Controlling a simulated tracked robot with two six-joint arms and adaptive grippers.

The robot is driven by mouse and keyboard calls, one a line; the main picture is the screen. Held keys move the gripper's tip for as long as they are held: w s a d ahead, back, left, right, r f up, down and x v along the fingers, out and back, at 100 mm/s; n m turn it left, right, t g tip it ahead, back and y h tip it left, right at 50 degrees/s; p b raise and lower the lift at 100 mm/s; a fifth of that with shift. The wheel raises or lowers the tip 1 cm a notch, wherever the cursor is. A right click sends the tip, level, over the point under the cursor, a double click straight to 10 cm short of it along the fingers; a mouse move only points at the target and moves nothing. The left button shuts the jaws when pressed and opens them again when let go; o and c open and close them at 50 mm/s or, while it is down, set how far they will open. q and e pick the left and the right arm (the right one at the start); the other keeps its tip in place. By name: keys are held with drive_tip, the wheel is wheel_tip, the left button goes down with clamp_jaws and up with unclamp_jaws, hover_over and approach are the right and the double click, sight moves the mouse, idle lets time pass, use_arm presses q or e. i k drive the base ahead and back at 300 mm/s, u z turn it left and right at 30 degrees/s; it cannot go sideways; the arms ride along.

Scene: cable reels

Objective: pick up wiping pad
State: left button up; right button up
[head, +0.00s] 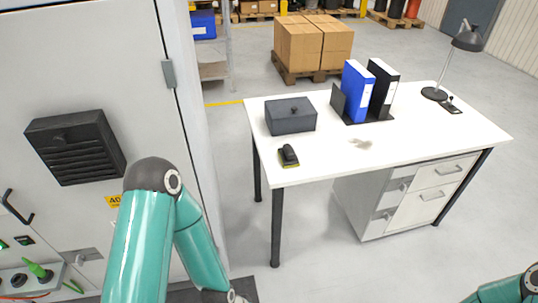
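A small black wiping pad with a yellow-green lower edge (289,156) lies on the white desk (425,140), near its front left corner. It is just in front of a dark grey lidded box. My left arm comes down in front of the grey cabinet, and its end (232,298) is cut off at the bottom edge, well below and left of the desk; its fingers do not show. Only a piece of my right arm shows at the bottom right corner, and its gripper is out of view.
The dark box (291,117) stands behind the pad. Blue (357,92) and black (383,90) binders stand at the desk's back, with a lamp (467,42) at right. A grey cabinet (85,30) blocks the left. Open floor lies between cabinet and desk.

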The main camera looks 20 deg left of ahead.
sight(288, 157)
drive_tip(key=z, duration=0.1)
drive_tip(key=i, duration=0.9)
drive_tip(key=u, duration=0.2)
drive_tip(key=k, duration=0.9)
drive_tip(key=z, duration=0.15)
drive_tip(key=i, duration=0.6)
